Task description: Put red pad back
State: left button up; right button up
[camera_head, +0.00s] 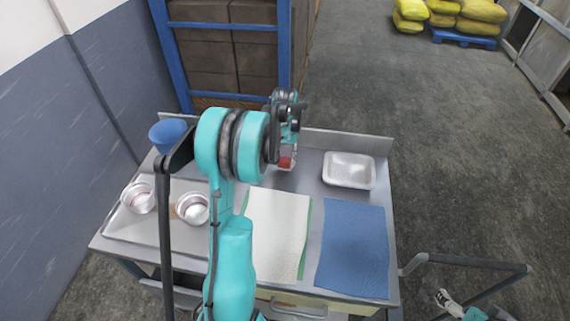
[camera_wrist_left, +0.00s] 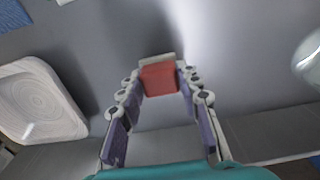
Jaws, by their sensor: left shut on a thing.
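My left gripper (camera_head: 288,150) reaches over the back of the metal table (camera_head: 200,250). It is shut on the red pad (camera_head: 285,162), which shows as a small red block in the head view. In the left wrist view the red pad (camera_wrist_left: 160,79) sits between the fingertips, with a pale grey strip along its far edge. The grey table surface lies behind it; whether the pad touches it I cannot tell. What seems to be my right gripper (camera_head: 447,299) is small at the lower right, beside the table, and its jaws are unclear.
A white tray (camera_head: 349,170) stands right of the left gripper. A white cloth (camera_head: 276,230) and a blue cloth (camera_head: 352,250) lie in front. Two metal bowls (camera_head: 139,197) (camera_head: 193,208) and a blue bowl (camera_head: 168,132) stand at the left. A raised rim runs along the back edge.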

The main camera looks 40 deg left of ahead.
pick_arm(q)
jog(key=shift+f, duration=0.8)
jog(key=shift+r, duration=0.1)
jog(key=o, duration=1)
